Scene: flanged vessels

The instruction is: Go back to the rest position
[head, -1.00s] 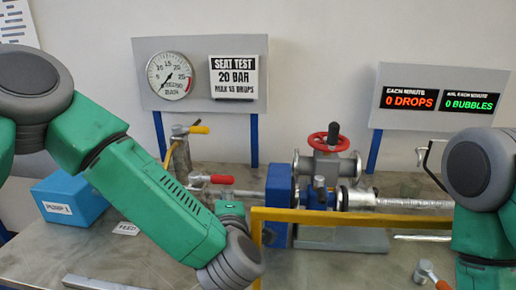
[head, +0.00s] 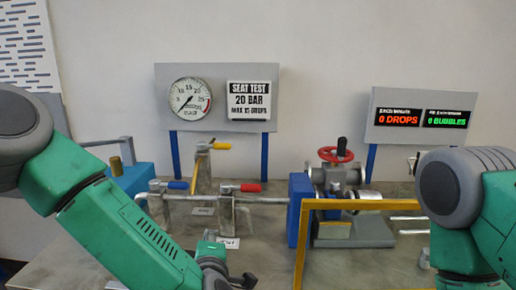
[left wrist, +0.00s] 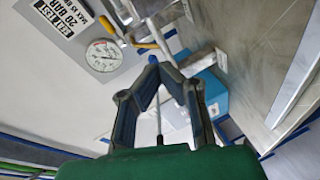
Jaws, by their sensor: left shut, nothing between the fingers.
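My left gripper (head: 228,278) shows at the bottom edge of the head view, below the pipework and partly cut off. In the left wrist view its two dark fingers (left wrist: 155,70) meet at the tips, shut with nothing between them. My left arm comes in from the left, bent downward over the bench. My right arm stands at the right edge of the head view; its gripper is out of sight.
A valve with a red handwheel (head: 335,155) stands behind a yellow frame (head: 345,204). Pipes carry a blue lever (head: 178,185), a red lever (head: 250,187) and a yellow lever (head: 221,146). A blue box (head: 132,180) is partly behind my left arm. The gauge board (head: 217,75) stands behind.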

